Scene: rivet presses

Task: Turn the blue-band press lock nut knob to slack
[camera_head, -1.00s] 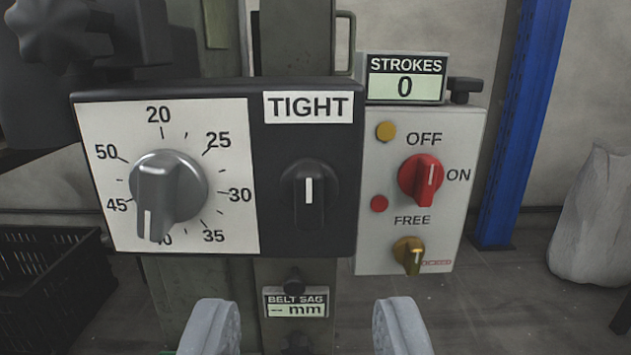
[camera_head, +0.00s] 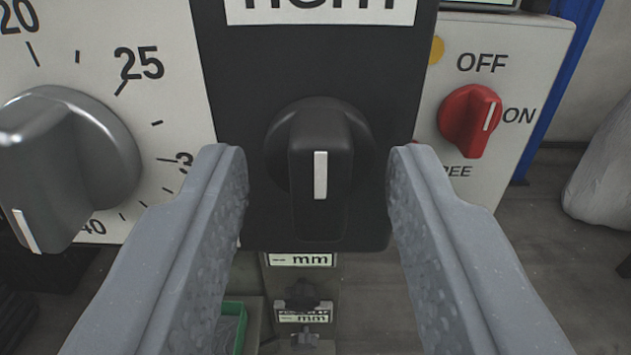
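The lock nut knob (camera_head: 320,165) is a black knob with a white pointer line, on a black panel (camera_head: 240,90). Its bar stands upright, with the line vertical. A white label above it is cut off at the top edge; it read TIGHT in the earlier frame. My gripper (camera_head: 318,175) is open, with one grey finger on each side of the knob in the picture. Gaps show between the knob and both fingers, and I see no contact. How deep the fingertips reach relative to the knob is hard to tell.
A large silver dial knob (camera_head: 65,165) with a numbered scale is at the left, close to the left finger. A red OFF/ON switch (camera_head: 470,120) on a light box is at the right. Small mm displays (camera_head: 300,259) and a green bin (camera_head: 232,325) lie below.

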